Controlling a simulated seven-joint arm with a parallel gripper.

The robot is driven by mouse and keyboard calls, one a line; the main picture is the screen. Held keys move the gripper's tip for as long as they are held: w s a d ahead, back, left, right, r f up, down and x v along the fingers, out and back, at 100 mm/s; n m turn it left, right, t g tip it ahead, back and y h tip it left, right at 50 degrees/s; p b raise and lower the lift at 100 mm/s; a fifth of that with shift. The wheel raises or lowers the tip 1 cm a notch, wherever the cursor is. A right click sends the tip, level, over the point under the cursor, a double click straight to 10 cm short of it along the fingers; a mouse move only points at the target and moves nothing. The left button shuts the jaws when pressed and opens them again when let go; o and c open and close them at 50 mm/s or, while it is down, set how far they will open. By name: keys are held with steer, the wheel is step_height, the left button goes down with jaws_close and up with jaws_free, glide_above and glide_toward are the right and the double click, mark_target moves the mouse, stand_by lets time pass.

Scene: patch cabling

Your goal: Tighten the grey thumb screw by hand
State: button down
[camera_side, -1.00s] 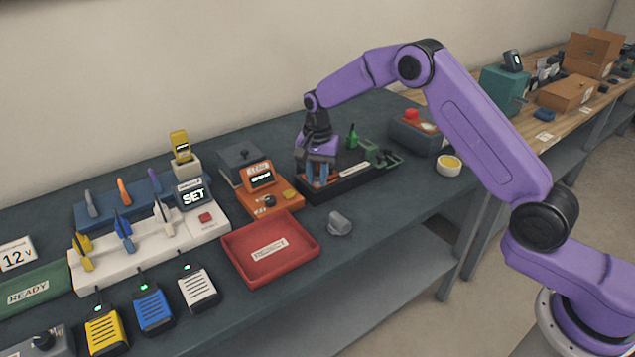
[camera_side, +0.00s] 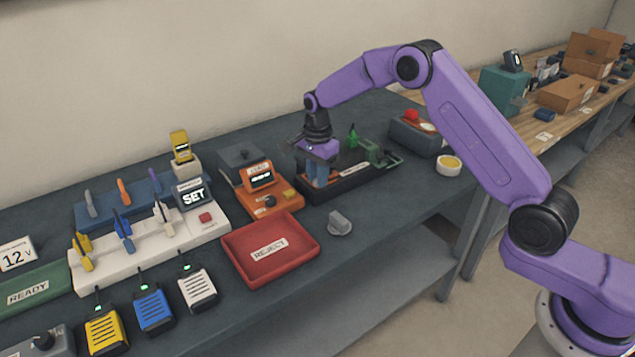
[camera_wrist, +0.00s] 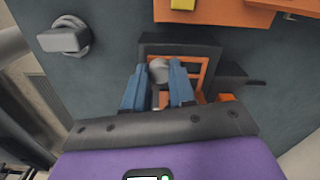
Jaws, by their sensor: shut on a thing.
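My gripper (camera_side: 317,181) points down at the left end of the black tray (camera_side: 350,184) in the side view. In the wrist view my gripper's two blue fingers (camera_wrist: 159,67) are shut on a small round grey head, which I take to be the grey thumb screw (camera_wrist: 159,74). The screw sits in front of an orange frame (camera_wrist: 198,70) inside the dark tray. The fingers hide the screw in the side view, and its lower part is not clear to me.
A grey knob (camera_side: 340,223) stands on the bench front, right of the red REJECT tray (camera_side: 243,272). An orange device (camera_side: 277,204) stands just left of the black tray. Green parts (camera_side: 376,152) rise at that tray's right end.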

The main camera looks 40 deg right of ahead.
stand_by(0.3)
steer(key=m, duration=0.5)
steer(key=c, duration=1.2)
jaws_free()
steer(key=shift+c, duration=0.2)
